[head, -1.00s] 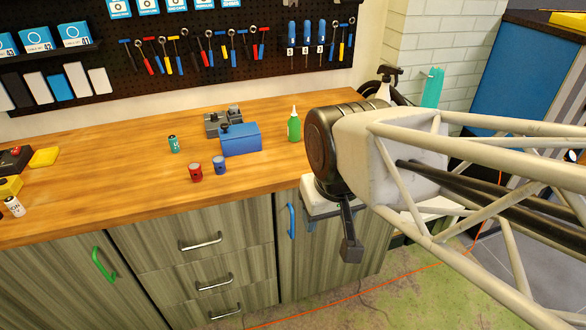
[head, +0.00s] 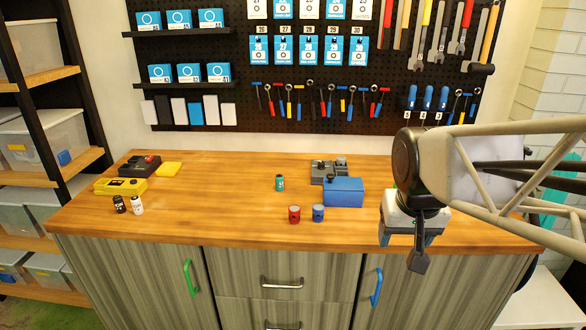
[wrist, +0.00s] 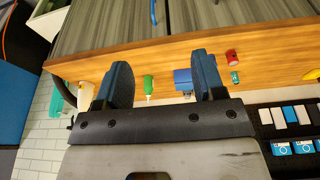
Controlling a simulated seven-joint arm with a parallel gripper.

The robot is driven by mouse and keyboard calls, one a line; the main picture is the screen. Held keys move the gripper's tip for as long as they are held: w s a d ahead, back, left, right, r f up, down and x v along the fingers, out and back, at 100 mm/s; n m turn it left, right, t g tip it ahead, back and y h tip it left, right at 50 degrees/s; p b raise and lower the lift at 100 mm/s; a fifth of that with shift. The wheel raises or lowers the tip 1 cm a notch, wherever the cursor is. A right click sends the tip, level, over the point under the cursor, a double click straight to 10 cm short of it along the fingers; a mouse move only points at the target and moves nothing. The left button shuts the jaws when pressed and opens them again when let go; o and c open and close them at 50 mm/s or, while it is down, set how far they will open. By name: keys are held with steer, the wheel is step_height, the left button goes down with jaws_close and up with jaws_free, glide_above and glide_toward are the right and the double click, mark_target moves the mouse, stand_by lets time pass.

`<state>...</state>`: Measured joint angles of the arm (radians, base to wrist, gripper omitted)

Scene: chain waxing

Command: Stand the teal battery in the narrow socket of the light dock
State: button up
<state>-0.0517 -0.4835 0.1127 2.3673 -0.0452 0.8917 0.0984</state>
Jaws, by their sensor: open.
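The small upright teal battery (head: 280,184) stands on the wooden counter, left of a blue box. It also shows in the wrist view (wrist: 235,77), beyond the right finger. A grey dock (head: 322,171) stands behind the blue box, which hides part of it; I take it to be the light dock. Its sockets are too small to make out. My gripper (wrist: 162,66) is open and empty. In the head view it hangs at the counter's front edge, right of the blue box and well apart from the battery.
The blue box (head: 343,192) stands before the dock. Red (head: 294,214) and blue (head: 318,213) cylinders stand in front. A green bottle (wrist: 148,84) shows between my fingers. Black and white cylinders (head: 137,205), a yellow device (head: 121,186) and a dark device (head: 140,165) sit left. The counter's left middle is clear.

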steer(key=w+a+r, duration=0.1)
steer(key=w+a, duration=0.1)
steer(key=w, duration=0.6)
steer(key=w+a, duration=0.3)
steer(key=w, duration=0.4)
steer(key=t, duration=0.1)
glide_above(279, 176)
steer(key=s, duration=0.3)
step_height(279, 176, down, 14)
steer(key=shift+w+r, duration=0.25)
steer(key=shift+a, duration=0.1)
steer(key=shift+x, duration=1.3)
steer(key=shift+t, duration=0.3)
steer(key=shift+x, duration=2.55)
steer(key=shift+c, duration=0.4)
